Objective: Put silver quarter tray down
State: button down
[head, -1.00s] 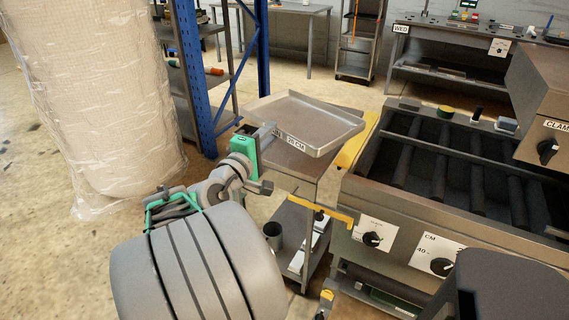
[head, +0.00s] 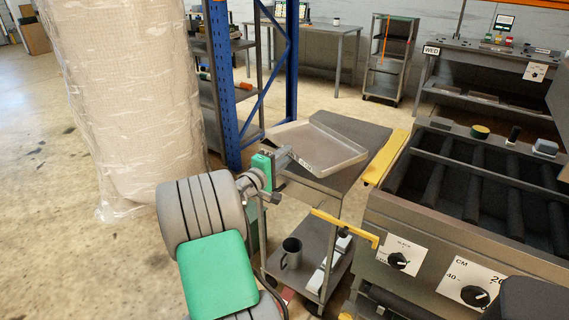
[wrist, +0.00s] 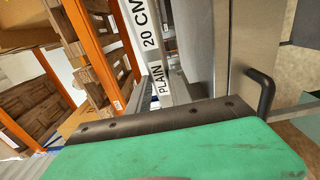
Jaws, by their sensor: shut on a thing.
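The silver quarter tray (head: 318,148) is a shallow square metal tray with a low rim. My gripper (head: 283,158) is shut on its near left edge. In the head view the tray is over the top of a grey cart (head: 362,135), roughly level; I cannot tell whether it touches the cart top. The fingertips are mostly hidden there behind the green gripper body.
A tray cleaner (head: 450,250) with dark rollers and knobs stands at the right, a yellow bar (head: 385,158) beside it. A wrapped pallet (head: 125,100) and blue rack (head: 221,80) stand at the left.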

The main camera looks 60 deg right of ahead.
jog(key=shift+f, duration=0.6)
jog(key=shift+f+b, duration=0.35)
jog(key=shift+f, duration=0.1)
jog(key=c, duration=1.2)
grip_release()
jog(key=shift+o, duration=0.2)
